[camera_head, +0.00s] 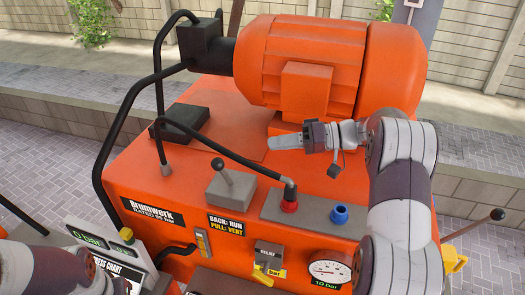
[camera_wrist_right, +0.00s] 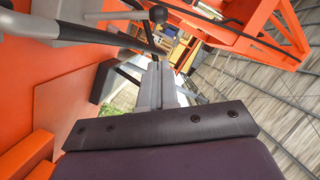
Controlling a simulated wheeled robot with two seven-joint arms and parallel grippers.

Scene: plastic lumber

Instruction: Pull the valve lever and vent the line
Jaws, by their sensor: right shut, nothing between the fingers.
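The valve lever (camera_head: 222,172) is a short grey rod with a dark ball knob. It rises from a grey block (camera_head: 231,190) on the orange machine's top and leans back, away from me. A label (camera_head: 230,225) in front reads "BACK: RUN" and "PULL: VENT". My right gripper (camera_head: 272,143) is shut and empty, held above the machine top, behind and to the right of the lever, apart from it. Its closed fingers show in the right wrist view (camera_wrist_right: 155,85), with a dark ball knob near the top. My left arm enters at lower left; its gripper is out of frame.
A large orange motor (camera_head: 305,65) stands behind my right gripper. Black hoses (camera_head: 235,157) cross the top to a red fitting (camera_head: 289,200) beside a blue one (camera_head: 339,214). A gauge (camera_head: 331,267) sits on the front, labelled 10 bar. A display (camera_head: 88,238) reads 0 bar.

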